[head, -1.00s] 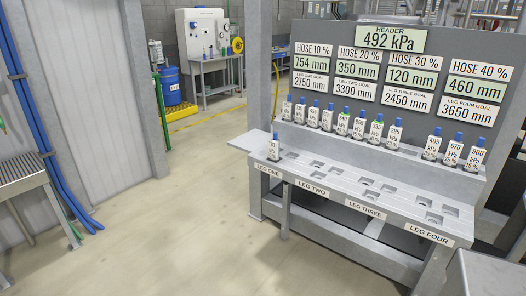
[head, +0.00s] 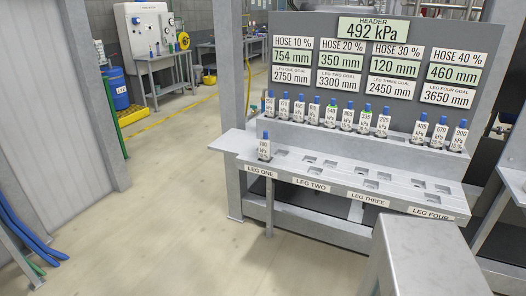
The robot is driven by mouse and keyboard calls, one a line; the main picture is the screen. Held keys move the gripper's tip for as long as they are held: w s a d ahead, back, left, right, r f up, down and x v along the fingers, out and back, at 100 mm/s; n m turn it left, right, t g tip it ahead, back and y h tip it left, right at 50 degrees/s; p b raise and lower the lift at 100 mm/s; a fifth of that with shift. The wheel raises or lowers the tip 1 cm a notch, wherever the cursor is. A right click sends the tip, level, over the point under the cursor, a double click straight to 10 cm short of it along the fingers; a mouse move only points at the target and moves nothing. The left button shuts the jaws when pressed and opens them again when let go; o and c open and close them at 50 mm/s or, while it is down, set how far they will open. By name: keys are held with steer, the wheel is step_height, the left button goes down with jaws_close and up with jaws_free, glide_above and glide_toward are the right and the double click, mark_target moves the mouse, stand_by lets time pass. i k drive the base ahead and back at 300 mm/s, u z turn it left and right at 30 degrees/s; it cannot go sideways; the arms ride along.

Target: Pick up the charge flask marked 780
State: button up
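A small white flask with a blue cap (head: 264,147) stands upright alone at the left end of the bench's lower deck, above the LEG ONE label. Its label ends in 80 kPa; the first digit is too small to read surely. Several similar blue-capped flasks (head: 331,114) stand in a row on the raised shelf behind. Most of their numbers are hard to read; those at the right seem to be 405, 670 and 900. My gripper is not in view.
The grey bench (head: 300,187) has empty square recesses along its deck. A grey metal block (head: 430,255) stands in the right foreground, before the LEG FOUR end. The floor (head: 165,220) left of the bench is clear. A grey post (head: 92,100) stands at the left.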

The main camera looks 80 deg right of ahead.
mark_target(264, 142)
steer(key=z, duration=0.3)
steer(key=i, duration=0.75)
steer(key=z, duration=0.65)
steer(key=i, duration=0.45)
steer(key=z, duration=0.15)
